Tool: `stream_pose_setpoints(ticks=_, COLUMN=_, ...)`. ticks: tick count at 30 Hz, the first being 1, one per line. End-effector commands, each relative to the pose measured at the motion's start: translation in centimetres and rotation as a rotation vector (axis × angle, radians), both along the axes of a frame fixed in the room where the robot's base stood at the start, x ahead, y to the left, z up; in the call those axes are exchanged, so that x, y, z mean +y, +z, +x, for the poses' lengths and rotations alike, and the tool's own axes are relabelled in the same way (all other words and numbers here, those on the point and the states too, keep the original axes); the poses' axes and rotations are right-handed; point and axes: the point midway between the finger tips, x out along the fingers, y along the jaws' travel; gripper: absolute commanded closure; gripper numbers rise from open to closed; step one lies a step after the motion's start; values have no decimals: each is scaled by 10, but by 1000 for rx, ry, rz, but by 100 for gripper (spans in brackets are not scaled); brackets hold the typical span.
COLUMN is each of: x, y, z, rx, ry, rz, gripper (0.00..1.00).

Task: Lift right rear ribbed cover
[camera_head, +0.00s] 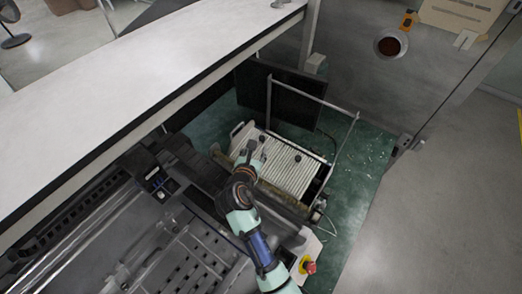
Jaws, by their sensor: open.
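A whitish ribbed cover (292,172) lies in the recess right of the dark machine bed, near the picture's middle. Small dark knobs stand on its ribs. My arm reaches up from the bottom edge, and my gripper (254,150) is over the left part of the cover. The gripper is open; I see nothing held between its fingers. It looks small, and I cannot tell whether it touches the cover. My arm and gripper hide part of the cover's left side.
A long white tabletop (140,80) crosses the upper left. A thin metal rail frame (313,96) and a dark panel (288,100) stand behind the cover. A red emergency button (309,267) is below right. Green floor (362,160) with scattered bits is on the right.

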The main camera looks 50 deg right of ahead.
Motion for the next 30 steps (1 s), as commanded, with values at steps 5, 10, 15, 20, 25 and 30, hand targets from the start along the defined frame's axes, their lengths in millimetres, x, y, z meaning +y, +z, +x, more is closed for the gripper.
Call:
stream_pose_setpoints(ticks=5, x=-8, y=-4, z=-1, rx=67, ry=15, rz=-40, gripper=53)
stream_pose_setpoints(ticks=10, x=-24, y=-13, z=6, rx=64, ry=13, rz=-36, gripper=53)
stream_pose_setpoints(ticks=15, x=-52, y=-26, z=18, rx=64, ry=14, rz=-36, gripper=53)
stream_pose_setpoints(ticks=20, x=-68, y=-34, z=26, rx=63, ry=15, rz=-35, gripper=53)
stream_pose_setpoints(ticks=25, x=-72, y=-34, z=28, rx=62, ry=16, rz=-34, gripper=53)
stream_pose_setpoints(ticks=30, x=-72, y=-34, z=28, rx=62, ry=16, rz=-34, gripper=58)
